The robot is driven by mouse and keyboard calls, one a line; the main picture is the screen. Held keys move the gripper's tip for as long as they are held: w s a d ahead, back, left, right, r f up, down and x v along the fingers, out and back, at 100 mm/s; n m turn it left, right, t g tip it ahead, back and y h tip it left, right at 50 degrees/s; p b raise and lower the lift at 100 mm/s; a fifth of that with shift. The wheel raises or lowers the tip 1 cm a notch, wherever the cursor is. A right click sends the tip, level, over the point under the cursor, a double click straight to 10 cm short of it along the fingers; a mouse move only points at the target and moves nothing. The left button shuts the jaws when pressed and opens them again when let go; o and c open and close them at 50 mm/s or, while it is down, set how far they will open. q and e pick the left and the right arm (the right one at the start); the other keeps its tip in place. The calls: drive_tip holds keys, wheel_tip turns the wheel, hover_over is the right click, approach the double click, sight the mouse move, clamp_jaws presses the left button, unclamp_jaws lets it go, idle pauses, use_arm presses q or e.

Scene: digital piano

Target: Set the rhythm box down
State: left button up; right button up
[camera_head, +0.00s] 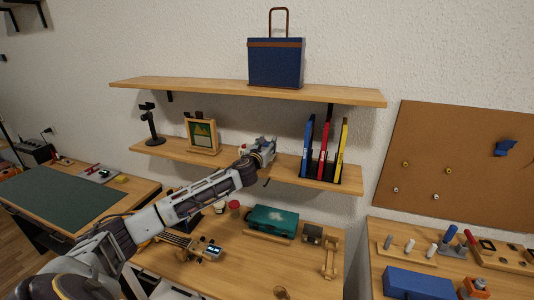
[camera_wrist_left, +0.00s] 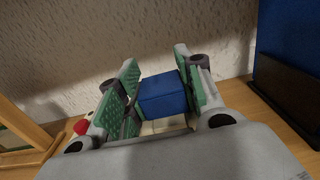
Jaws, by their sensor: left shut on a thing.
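My left gripper (camera_head: 262,152) reaches over the lower wall shelf (camera_head: 165,151), between a framed picture and some upright folders. In the left wrist view its green-padded fingers (camera_wrist_left: 158,92) are closed on the rhythm box (camera_wrist_left: 162,95), a small blue block. The gripper mostly hides the box in the head view. The box is close over the shelf wood; I cannot tell whether it touches it. My right gripper is not in view.
The framed picture (camera_head: 202,135) stands left of the gripper. The folders (camera_head: 324,150) stand close on its right. An upper shelf (camera_head: 200,88) with a blue bag (camera_head: 275,64) is above. A teal case (camera_head: 272,220) lies on the desk below.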

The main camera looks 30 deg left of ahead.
use_arm(q)
drive_tip(key=shift+f, duration=1.8)
drive_tip(key=shift+f, duration=0.15)
drive_tip(key=o, duration=1.2)
drive_tip(key=shift+s, duration=0.1)
drive_tip(key=shift+b+v, duration=1.1)
drive_tip(key=shift+v, duration=4.8)
drive_tip(key=shift+d, duration=0.1)
